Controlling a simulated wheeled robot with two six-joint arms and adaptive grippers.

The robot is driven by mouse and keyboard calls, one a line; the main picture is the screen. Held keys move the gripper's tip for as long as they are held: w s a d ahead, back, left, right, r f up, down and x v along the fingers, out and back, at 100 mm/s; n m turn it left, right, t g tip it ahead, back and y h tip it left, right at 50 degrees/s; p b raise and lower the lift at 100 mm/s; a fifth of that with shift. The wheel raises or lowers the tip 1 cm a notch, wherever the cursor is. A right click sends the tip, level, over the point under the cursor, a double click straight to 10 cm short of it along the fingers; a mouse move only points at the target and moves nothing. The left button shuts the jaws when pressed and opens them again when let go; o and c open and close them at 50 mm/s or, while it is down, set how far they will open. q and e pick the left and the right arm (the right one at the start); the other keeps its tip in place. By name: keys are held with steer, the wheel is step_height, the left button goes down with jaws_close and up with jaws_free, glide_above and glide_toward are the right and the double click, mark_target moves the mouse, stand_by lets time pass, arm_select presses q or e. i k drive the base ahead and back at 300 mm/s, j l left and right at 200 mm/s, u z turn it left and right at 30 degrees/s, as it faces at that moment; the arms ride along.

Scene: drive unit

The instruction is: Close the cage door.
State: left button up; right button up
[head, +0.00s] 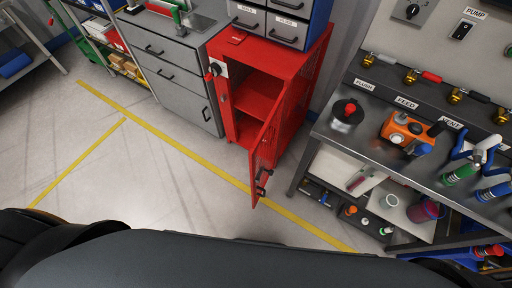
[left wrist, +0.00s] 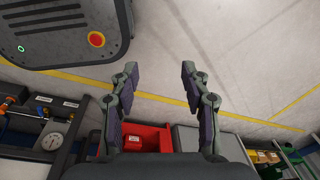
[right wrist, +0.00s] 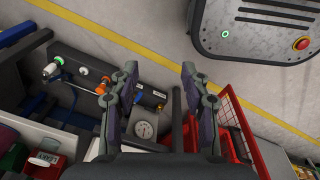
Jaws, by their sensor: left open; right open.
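The red cage (head: 285,58) stands at the centre of the head view, against the grey drawer cabinet. Its mesh door (head: 265,150) stands open, swung out toward me, and the shelf inside shows. A dark handle (head: 263,180) is on the door's lower outer part. Neither gripper shows in the head view. My left gripper (left wrist: 160,75) is open and empty in the left wrist view, with part of the red cage (left wrist: 146,138) beyond it. My right gripper (right wrist: 160,75) is open and empty in the right wrist view, with red mesh (right wrist: 236,125) to its right. Neither touches the door.
A workbench (head: 360,135) with valves, an orange tool (head: 405,132) and lower shelves stands right of the cage. A grey drawer cabinet (head: 180,75) stands left. Grey drawers (head: 268,20) sit on the cage. The floor (head: 150,180) in front is clear, crossed by yellow lines.

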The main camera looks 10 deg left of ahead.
mark_target(280, 102)
steer(key=l+u, duration=0.15)
steer(key=l, duration=0.2)
steer(key=k+l, duration=0.2)
steer(key=l, duration=0.2)
steer(key=k+l, duration=0.2)
steer(key=l, duration=0.15)
steer(key=k+l+z, duration=0.1)
steer(key=k+l, duration=0.15)
steer(key=l, duration=0.15)
steer(key=k+l, duration=0.2)
steer(key=l, duration=0.15)
